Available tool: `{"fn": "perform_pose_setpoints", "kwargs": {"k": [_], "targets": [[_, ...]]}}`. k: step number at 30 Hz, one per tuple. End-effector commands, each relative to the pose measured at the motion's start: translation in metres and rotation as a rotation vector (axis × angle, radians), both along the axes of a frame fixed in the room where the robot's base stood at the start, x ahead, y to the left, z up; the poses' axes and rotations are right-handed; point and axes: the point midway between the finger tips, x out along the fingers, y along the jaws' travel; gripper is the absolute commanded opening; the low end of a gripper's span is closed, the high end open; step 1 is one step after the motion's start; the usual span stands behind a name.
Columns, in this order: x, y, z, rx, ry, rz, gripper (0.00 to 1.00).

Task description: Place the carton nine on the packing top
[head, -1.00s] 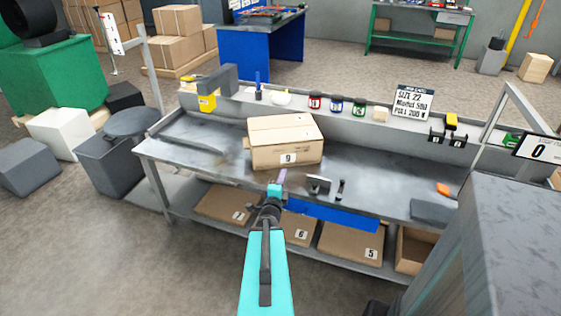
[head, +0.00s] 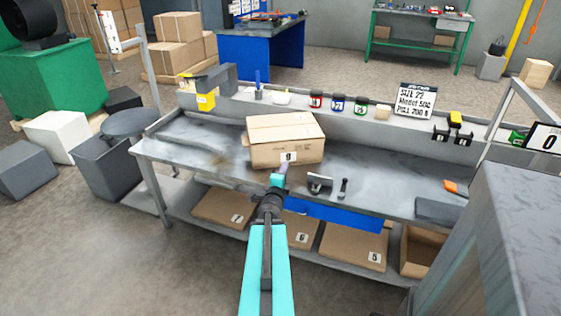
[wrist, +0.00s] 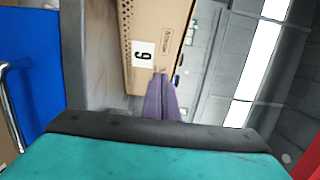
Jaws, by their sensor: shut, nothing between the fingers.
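Carton nine (head: 285,139) is a closed brown box with a white 9 label. It sits on the grey packing top (head: 370,182), left of the middle. In the wrist view the carton (wrist: 150,25) shows sideways, close beyond the fingers. My gripper (head: 283,168) is at the carton's front face, by the label. Its purple fingers (wrist: 160,98) are together with nothing between them. I cannot tell whether the fingertips touch the carton.
Cartons seven (head: 222,209), six (head: 302,231) and five (head: 352,247) lie on the lower shelf. A small metal stand (head: 320,183) and a dark tool (head: 343,188) are right of my gripper. Jars (head: 337,103) line the back ledge. A grey block (head: 515,240) stands at right.

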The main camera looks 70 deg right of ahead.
Motion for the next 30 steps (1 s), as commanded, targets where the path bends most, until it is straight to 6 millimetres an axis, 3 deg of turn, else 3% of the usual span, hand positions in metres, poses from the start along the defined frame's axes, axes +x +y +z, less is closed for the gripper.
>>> {"fn": "perform_pose_setpoints", "kwargs": {"k": [30], "targets": [[0.005,-0.026,-0.004,0.0,0.0,-0.002,0.0]]}}
